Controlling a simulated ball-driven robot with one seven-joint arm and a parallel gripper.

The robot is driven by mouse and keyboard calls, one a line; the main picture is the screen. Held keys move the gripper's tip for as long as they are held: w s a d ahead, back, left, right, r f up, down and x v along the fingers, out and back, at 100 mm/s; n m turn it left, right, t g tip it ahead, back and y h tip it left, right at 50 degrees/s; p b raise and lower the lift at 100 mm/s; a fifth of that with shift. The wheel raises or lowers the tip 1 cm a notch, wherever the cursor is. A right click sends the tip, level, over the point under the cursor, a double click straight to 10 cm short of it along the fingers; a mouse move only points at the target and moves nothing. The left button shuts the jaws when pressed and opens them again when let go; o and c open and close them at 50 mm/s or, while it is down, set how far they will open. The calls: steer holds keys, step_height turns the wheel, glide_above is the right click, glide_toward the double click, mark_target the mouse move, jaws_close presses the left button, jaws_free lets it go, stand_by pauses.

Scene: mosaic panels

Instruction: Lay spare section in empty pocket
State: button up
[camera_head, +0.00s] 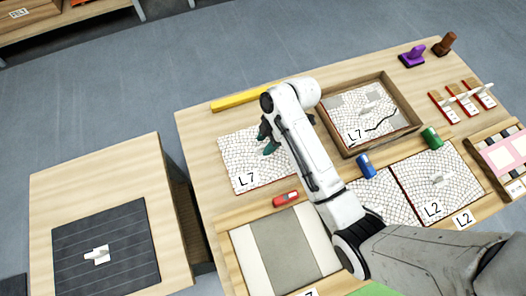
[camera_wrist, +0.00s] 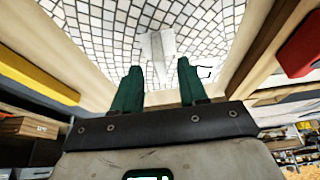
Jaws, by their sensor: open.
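A mosaic section marked L7 (camera_head: 245,165) lies on the left part of the table. My gripper (camera_head: 268,147) is over it, and the arm hides its right side. In the wrist view the section (camera_wrist: 95,30) has a white upright handle (camera_wrist: 158,48). My gripper (camera_wrist: 158,82) is open there, its green fingers either side of the handle's line; I cannot tell how far they reach down. A bare pocket (camera_head: 285,250) with pale and grey stripes sits in the wooden frame at the front, its label partly hidden. Mosaic sections, one marked L2 (camera_head: 440,180), fill the frame further right.
A wooden tray (camera_head: 402,95) holds another L7 mosaic with grey patches and a dark crack. A red tool (camera_head: 285,198), a blue cylinder (camera_head: 366,165) and a green cylinder (camera_head: 431,137) lie around. A yellow bar (camera_head: 240,99) lies at the back edge. A side table (camera_head: 95,180) bears a dark panel.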

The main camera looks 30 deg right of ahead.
steer(key=shift+x, duration=1.4)
steer(key=shift+c, duration=0.2)
jaws_close()
steer(key=shift+r, duration=0.1)
